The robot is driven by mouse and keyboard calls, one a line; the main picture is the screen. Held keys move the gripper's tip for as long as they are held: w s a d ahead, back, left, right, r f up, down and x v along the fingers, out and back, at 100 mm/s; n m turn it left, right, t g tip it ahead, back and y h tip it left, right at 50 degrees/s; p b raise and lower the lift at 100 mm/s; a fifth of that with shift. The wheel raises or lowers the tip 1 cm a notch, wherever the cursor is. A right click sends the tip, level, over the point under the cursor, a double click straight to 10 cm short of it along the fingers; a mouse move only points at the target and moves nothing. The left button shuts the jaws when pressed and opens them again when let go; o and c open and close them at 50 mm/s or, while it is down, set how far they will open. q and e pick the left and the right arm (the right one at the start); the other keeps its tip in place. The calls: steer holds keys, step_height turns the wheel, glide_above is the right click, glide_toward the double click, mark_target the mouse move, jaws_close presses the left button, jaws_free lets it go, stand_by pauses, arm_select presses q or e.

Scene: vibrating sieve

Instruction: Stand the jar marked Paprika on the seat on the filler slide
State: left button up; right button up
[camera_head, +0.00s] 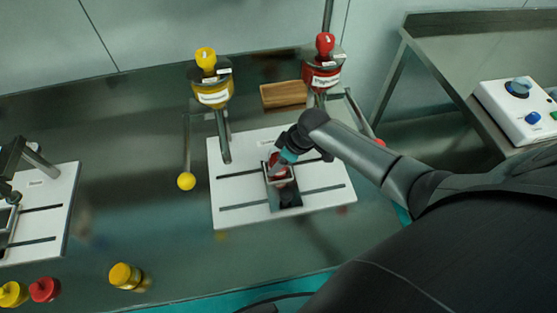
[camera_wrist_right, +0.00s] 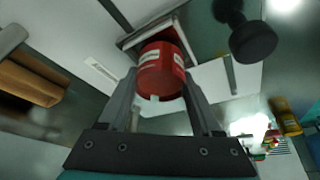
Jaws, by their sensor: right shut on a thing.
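A red jar (camera_head: 275,160) is in my right gripper (camera_head: 282,170), over the metal-framed slide (camera_head: 289,196) on the white filler board. In the right wrist view the jar (camera_wrist_right: 160,70) sits between the two fingers of my right gripper (camera_wrist_right: 160,90). It has a white label, too small to read. The metal frame of the slide (camera_wrist_right: 128,42) is right beyond the jar. I cannot tell whether the jar touches the seat; my gripper hides part of it. My left gripper is not in view.
A yellow-lidded jar (camera_head: 125,276) and a red lid (camera_head: 44,289) are at the front left.

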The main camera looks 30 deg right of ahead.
steer(key=o, duration=1.5)
steer(key=shift+f, duration=0.1)
steer(key=p+v, duration=0.3)
steer(key=v, duration=0.9)
